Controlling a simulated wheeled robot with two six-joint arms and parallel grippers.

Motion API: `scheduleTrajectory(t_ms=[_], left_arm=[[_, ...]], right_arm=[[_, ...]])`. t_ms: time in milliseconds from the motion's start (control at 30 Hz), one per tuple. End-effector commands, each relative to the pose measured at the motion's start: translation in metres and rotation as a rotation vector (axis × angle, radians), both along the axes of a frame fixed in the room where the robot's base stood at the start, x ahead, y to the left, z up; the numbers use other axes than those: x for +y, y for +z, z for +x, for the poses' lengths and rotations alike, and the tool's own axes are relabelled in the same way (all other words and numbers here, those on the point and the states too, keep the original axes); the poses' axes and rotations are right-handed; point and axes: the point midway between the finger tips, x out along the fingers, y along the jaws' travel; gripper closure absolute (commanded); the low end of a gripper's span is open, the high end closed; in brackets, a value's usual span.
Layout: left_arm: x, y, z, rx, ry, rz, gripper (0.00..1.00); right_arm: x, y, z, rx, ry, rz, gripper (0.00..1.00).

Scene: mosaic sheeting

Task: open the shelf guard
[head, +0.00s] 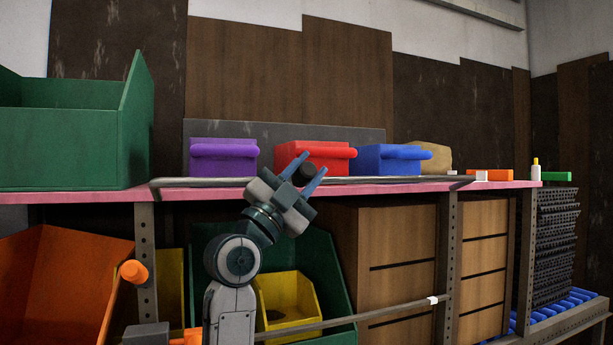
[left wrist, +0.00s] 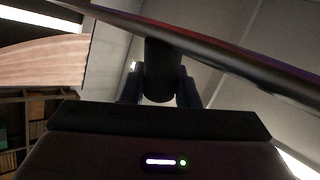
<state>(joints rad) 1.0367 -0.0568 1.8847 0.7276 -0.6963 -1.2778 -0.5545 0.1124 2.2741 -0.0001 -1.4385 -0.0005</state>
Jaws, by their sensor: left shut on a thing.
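The shelf guard (head: 215,182) is a thin grey rail along the front edge of the pink shelf (head: 400,187). Its left end bends at the shelf's left post. A short dark cylindrical grip (head: 308,173) shows at the middle of the rail. My left gripper (head: 307,172) reaches up from below, its two blue fingers shut on either side of this grip. In the left wrist view the dark grip (left wrist: 162,70) sits between the fingers, with the rail (left wrist: 235,55) slanting across above it. My right gripper is not in view.
Purple (head: 223,157), red (head: 325,157) and blue (head: 385,159) bins stand on the shelf behind the rail. A green bin (head: 75,150) stands at the left. Below are a yellow bin (head: 290,300), wooden drawers (head: 395,250) and a lower rail (head: 350,320).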

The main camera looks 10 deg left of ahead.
Motion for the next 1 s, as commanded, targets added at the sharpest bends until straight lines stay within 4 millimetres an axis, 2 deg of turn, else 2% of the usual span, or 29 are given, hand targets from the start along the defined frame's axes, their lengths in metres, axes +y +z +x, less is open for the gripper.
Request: scheduleTrajectory(t_ms=[400, 433, 500, 767, 900, 1000], left_arm=[[0.0, -0.001, 0.0, 0.001, 0.0, 0.001, 1.0], [0.0, -0.001, 0.0, 0.001, 0.0, 0.001, 0.66], [0.0, -0.001, 0.0, 0.0, -0.001, 0.001, 0.53], [0.0, -0.001, 0.0, 0.0, -0.001, 0.001, 0.51], [0.004, -0.008, -0.005, 0.0, 0.0, 0.001, 0.51], [0.011, -0.019, -0.014, -0.001, 0.002, 0.002, 0.51]], right_arm=[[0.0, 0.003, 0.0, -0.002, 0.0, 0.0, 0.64], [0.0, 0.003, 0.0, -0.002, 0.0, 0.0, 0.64], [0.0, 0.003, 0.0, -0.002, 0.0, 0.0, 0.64], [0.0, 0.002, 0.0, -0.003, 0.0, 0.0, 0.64], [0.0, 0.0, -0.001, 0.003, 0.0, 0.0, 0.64], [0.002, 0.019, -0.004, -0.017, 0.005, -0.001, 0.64]])
